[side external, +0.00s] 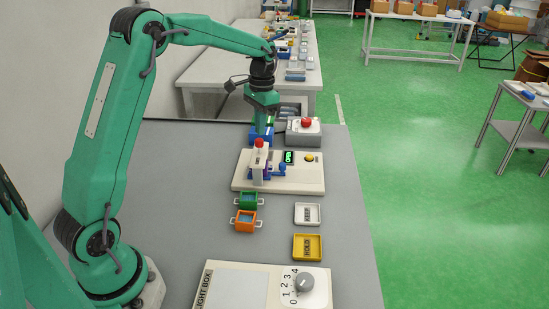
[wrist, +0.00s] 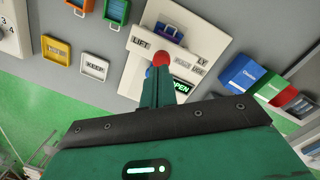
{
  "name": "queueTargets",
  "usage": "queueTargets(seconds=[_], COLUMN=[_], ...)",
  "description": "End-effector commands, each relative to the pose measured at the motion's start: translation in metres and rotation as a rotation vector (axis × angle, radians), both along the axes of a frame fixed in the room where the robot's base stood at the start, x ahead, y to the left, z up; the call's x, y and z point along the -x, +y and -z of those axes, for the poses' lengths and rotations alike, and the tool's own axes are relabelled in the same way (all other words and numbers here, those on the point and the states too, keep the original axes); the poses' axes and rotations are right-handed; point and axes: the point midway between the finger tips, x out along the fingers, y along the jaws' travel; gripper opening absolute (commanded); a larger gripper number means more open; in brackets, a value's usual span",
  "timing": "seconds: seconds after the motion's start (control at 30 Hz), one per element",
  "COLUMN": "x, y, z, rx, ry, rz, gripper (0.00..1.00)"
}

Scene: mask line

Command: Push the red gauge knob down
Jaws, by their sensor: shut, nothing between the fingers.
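The red gauge knob (side external: 259,143) tops an upright fixture on a cream base plate (side external: 309,182) in the side view. In the wrist view the knob (wrist: 161,58) shows just beyond my fingertips. My gripper (wrist: 157,72) is shut and empty, its fingers together and pointing at the knob. In the side view my gripper (side external: 263,117) hangs above and slightly behind the knob. I cannot tell whether the fingertips touch it. A green lit display reading OPEN (wrist: 181,87) is partly hidden beside the fingers.
A grey box with a red button (side external: 306,122) stands behind the plate. Green (side external: 247,200) and orange (side external: 245,220) framed pieces, KEEP (side external: 307,213) and HOLD (side external: 307,247) trays and a light box (side external: 235,285) lie in front.

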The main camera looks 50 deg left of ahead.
Motion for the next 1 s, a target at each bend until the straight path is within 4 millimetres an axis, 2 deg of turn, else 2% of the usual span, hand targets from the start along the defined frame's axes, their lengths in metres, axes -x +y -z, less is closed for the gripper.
queueTargets(seconds=[0.23, 0.77, 1.0], x=[0.002, 0.002, 0.002], y=[0.000, 0.000, 0.000], z=[0.017, 0.022, 0.033], rx=[0.001, 0.000, 0.001], ry=[0.001, 0.001, 0.002], rz=[0.000, 0.000, 0.000], gripper=[0.00, 0.00, 0.00])
